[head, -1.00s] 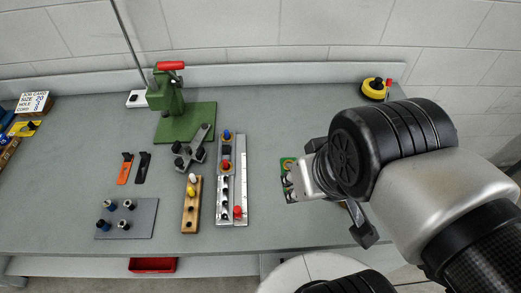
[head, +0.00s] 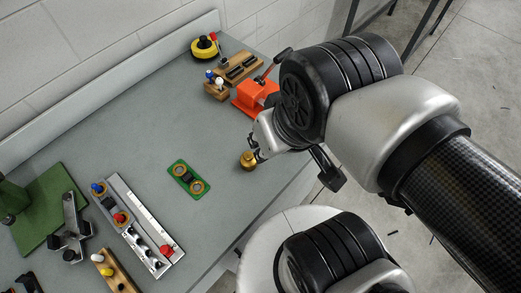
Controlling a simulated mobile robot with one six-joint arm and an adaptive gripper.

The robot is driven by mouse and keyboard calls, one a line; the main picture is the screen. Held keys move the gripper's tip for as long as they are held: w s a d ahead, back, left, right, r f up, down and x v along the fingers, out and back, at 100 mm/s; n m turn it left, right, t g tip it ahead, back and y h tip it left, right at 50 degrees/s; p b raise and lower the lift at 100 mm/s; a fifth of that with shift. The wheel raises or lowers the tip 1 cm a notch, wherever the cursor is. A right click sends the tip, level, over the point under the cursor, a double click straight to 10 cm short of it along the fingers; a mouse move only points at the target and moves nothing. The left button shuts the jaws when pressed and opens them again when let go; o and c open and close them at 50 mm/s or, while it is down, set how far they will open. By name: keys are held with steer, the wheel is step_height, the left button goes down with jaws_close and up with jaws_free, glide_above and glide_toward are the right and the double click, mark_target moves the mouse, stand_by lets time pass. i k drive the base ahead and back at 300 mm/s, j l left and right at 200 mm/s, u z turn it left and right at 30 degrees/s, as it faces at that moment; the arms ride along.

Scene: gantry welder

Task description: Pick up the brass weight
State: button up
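The brass weight (head: 248,160), a small gold-brown knobbed piece, stands upright on the grey bench near its front right edge. My gripper (head: 261,154) is just right of the weight in the picture, very close to it. The silver gripper body and my wrist hide most of the fingers. I cannot tell whether the fingers touch the weight or how far apart they are.
A green plate with brass rings (head: 187,178) lies left of the weight. An orange vise (head: 256,95) stands behind my gripper, beside wooden blocks (head: 217,90) and a yellow-black button (head: 204,47). A steel rail (head: 145,225) lies at front left. Bench between is clear.

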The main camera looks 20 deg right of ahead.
mark_target(249, 162)
steer(key=i+l+u, duration=0.15)
steer(key=l, duration=0.5)
steer(key=l+u, duration=0.15)
steer(key=l, duration=0.5)
